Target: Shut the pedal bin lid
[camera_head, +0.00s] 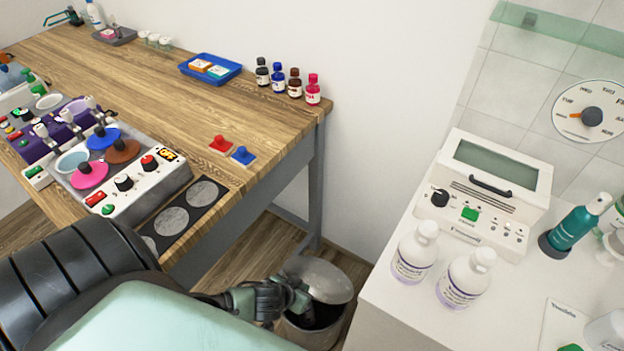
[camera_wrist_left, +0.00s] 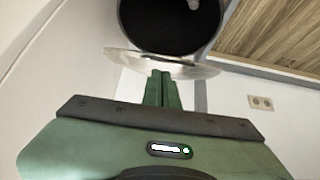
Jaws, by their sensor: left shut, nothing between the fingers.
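The pedal bin (camera_head: 338,325) stands on the floor between the wooden bench and the white counter. Its round grey lid (camera_head: 322,278) is raised and tilted, and the dark inside shows below it. My left gripper (camera_head: 302,298) is beside the lid, over the left part of the bin mouth. In the left wrist view, the dark bin mouth (camera_wrist_left: 165,22) is at the top and the lid (camera_wrist_left: 125,60) shows nearly edge-on below it. There, my left gripper's fingers (camera_wrist_left: 161,78) are together and empty, their tips at the lid; contact cannot be told. My right gripper is not in view.
The wooden bench (camera_head: 150,60) with bottles, a blue tray (camera_head: 210,69) and a control panel is at the left. The white counter (camera_head: 390,310) with bottles and a device (camera_head: 490,190) is close on the bin's right. A wall is behind the bin.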

